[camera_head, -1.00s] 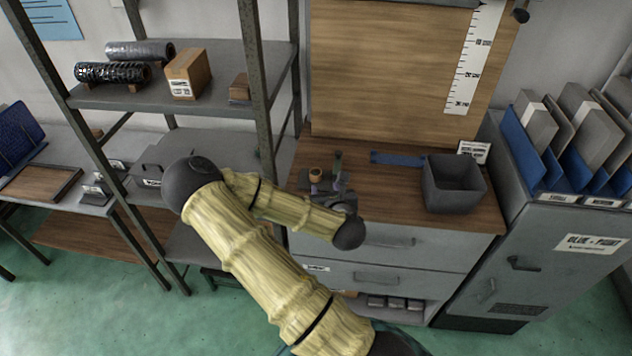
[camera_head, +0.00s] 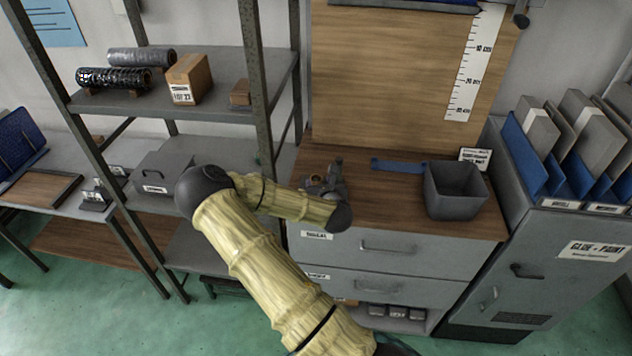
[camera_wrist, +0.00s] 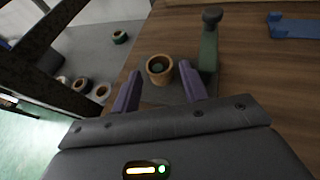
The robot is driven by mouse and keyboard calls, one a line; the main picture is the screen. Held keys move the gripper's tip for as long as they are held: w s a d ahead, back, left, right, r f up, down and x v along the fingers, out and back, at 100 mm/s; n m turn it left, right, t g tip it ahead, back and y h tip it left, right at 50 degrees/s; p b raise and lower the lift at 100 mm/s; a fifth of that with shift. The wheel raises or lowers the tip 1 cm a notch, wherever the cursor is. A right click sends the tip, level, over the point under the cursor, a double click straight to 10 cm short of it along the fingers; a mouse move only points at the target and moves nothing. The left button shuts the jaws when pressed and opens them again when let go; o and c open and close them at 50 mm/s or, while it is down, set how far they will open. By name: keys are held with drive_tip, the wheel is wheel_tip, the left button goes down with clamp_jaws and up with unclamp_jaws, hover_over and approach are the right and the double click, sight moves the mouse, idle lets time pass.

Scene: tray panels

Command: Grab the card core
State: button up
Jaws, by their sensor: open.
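The card core is a short brown cardboard ring (camera_wrist: 160,69), upright with its open end up and a dark hollow. It stands on a dark plate on the wooden worktop. In the wrist view my gripper (camera_wrist: 160,75) is open, with one purple finger on each side of the core in the picture. I see no finger touching it, and how far down the fingers reach beside it is unclear. In the head view my gripper (camera_head: 325,185) is over the left front part of the worktop and largely hides the core.
A green post with a dark knob (camera_wrist: 209,45) stands close to the right finger. A blue holder (camera_wrist: 293,26) lies farther right. A grey open bin (camera_head: 455,190) stands on the right of the worktop.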

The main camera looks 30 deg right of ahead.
sight(316, 178)
drive_tip(key=shift+p+x, duration=0.85)
drive_tip(key=shift+x, duration=1.8)
drive_tip(key=shift+a+f, duration=0.1)
drive_tip(key=shift+f, duration=0.05)
drive_tip(key=shift+c, duration=0.4)
drive_tip(key=c, duration=0.6)
